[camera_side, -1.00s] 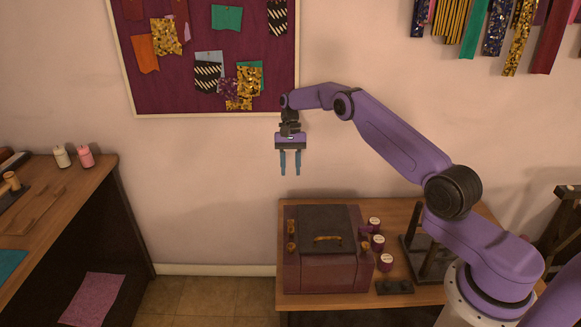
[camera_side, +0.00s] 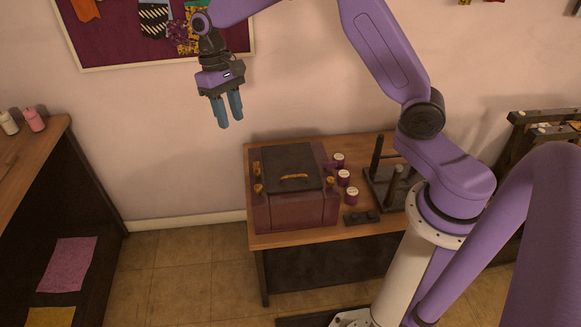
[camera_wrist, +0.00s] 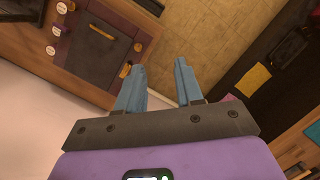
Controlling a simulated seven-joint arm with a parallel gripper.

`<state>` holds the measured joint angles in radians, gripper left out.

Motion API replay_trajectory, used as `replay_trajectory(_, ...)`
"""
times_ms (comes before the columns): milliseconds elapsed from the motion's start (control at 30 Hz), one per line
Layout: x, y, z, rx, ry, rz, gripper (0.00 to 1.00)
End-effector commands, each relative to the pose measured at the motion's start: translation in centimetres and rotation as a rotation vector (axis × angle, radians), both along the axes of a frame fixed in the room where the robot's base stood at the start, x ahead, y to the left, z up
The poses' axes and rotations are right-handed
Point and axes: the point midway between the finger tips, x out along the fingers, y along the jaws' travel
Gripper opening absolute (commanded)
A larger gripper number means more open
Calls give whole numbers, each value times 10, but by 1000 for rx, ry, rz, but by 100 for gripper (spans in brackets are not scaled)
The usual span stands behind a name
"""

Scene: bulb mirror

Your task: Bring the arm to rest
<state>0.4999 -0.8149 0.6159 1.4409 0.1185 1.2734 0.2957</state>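My gripper (camera_side: 228,108) hangs in the air, tilted, to the left of and above the wooden table. Its two blue fingers point down and stand apart with nothing between them. In the wrist view my gripper (camera_wrist: 161,82) also shows its fingers apart, with the floor visible between and beyond them. My purple arm reaches up and over from its base at the right of the side view.
A maroon case (camera_side: 293,211) with a dark lid sits on the wooden table (camera_side: 290,239), with several spools (camera_side: 344,178) beside it. A dark post stand (camera_side: 390,186) stands right. A workbench (camera_side: 36,150) is at left, a pinboard (camera_side: 110,50) behind.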

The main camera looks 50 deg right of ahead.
Motion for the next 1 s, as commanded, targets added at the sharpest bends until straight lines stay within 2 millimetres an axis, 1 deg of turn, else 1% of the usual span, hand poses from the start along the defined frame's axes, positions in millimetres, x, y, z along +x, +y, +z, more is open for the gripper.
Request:
replay_trajectory(33, -18, 8, 9, 1, -15, 58, 36)
replay_trajectory(167, -65, 25, 23, 6, -51, 213, 36)
replay_trajectory(200, -80, 29, 27, 8, -63, 260, 36)
replay_trajectory(267, -102, 32, 32, 12, -78, 332, 36)
replay_trajectory(400, -156, 34, 40, 23, -116, 499, 36)
replay_trajectory(567, -217, 25, 43, 40, -159, 693, 36)
replay_trajectory(600, -232, 20, 42, 44, -169, 740, 36)
replay_trajectory(700, -266, 8, 40, 58, -195, 859, 36)
replay_trajectory(800, -294, -6, 35, 71, -216, 964, 36)
replay_trajectory(900, -314, -17, 30, 82, -232, 1044, 36)
replay_trajectory(1000, -325, -25, 27, 88, -240, 1092, 36)
